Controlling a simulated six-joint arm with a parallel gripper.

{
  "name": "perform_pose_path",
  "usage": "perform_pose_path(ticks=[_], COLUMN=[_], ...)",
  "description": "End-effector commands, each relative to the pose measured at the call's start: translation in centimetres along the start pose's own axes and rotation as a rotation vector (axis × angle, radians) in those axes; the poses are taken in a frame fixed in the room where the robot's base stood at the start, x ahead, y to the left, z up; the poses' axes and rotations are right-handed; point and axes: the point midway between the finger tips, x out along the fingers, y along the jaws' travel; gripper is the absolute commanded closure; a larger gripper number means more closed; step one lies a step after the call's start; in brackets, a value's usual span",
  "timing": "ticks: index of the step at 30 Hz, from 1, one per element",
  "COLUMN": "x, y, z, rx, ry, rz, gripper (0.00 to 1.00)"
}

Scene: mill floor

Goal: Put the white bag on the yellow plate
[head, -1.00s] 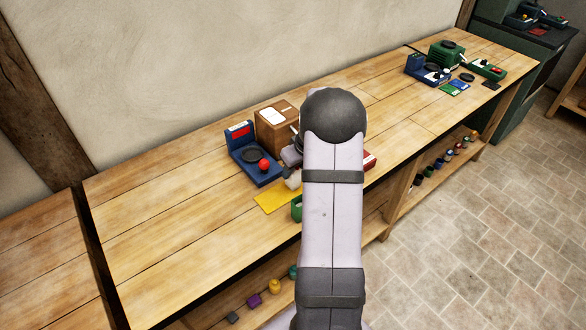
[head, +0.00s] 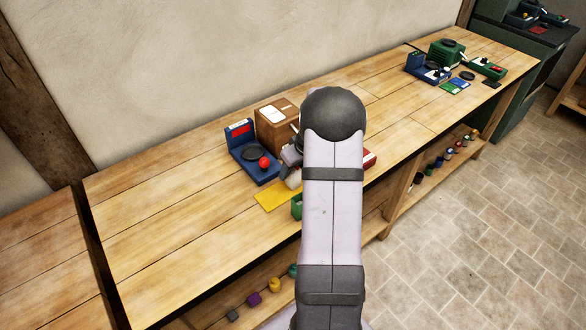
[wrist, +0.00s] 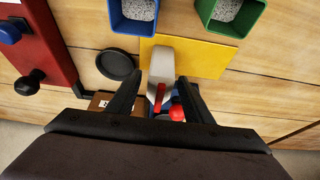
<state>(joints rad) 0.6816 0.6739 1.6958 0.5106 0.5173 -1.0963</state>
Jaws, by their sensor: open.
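The white bag (wrist: 165,62) has a red patch near its lower end in the wrist view. Its upper end overlaps the edge of the yellow plate (wrist: 205,58) in that view; whether it touches the plate cannot be told. In the head view the bag (head: 293,180) shows as a pale shape beside the yellow plate (head: 277,197), partly hidden by my arm. My gripper (wrist: 157,84) is open, with a finger on either side of the bag's lower part. I cannot tell whether either finger touches it. In the head view my arm mostly hides the gripper.
A blue scale (head: 240,146) with a red knob and a brown box (head: 277,126) stand close behind. A blue bin (wrist: 133,24) and a green bin (wrist: 230,20) border the plate. A black disc (wrist: 117,64) and red device (wrist: 42,45) lie left. The bench's left part is clear.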

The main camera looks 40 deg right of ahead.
Motion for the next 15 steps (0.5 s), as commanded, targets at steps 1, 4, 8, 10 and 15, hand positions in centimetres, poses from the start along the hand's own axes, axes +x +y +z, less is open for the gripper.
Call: perform_pose_path(ticks=[1, 4, 8, 10, 15], x=[-0.3, -0.9, -2.5, -3.7, -6.7], y=[0.0, 0.1, 0.1, 0.1, 0.1], z=[-0.1, -0.1, -0.1, -0.1, -0.1], rx=[0.0, 0.0, 0.0, 0.0, 0.0], ry=[0.0, 0.002, 0.004, 0.004, 0.005], rz=[0.0, 0.002, 0.003, 0.004, 0.004], gripper=[0.53, 0.53, 0.53, 0.53, 0.53])
